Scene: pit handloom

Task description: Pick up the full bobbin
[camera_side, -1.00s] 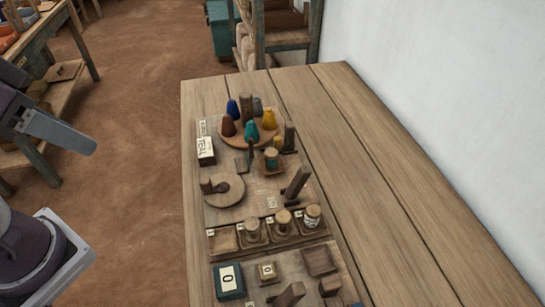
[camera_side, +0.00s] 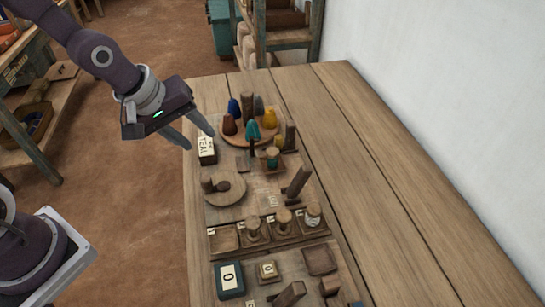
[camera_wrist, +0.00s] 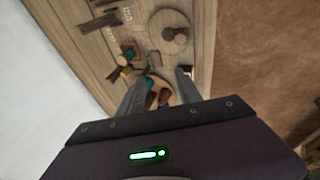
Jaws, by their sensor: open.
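Several pale bobbins (camera_side: 283,218) stand in the compartments of a wooden tray (camera_side: 240,250); one at the right has a whitish winding. My gripper (camera_side: 199,140) is open and empty, above the left edge of the board, to the left of the teal bobbin and apart from it. Its fingers also show in the wrist view (camera_wrist: 160,78).
Coloured thread cones (camera_side: 252,130) stand on a round board at the back. The TEAL sign (camera_side: 207,151) lies close to my fingers. A round wooden disc (camera_side: 224,188) and an upright wooden post (camera_side: 298,181) stand nearby. The table's right side (camera_side: 390,190) is clear.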

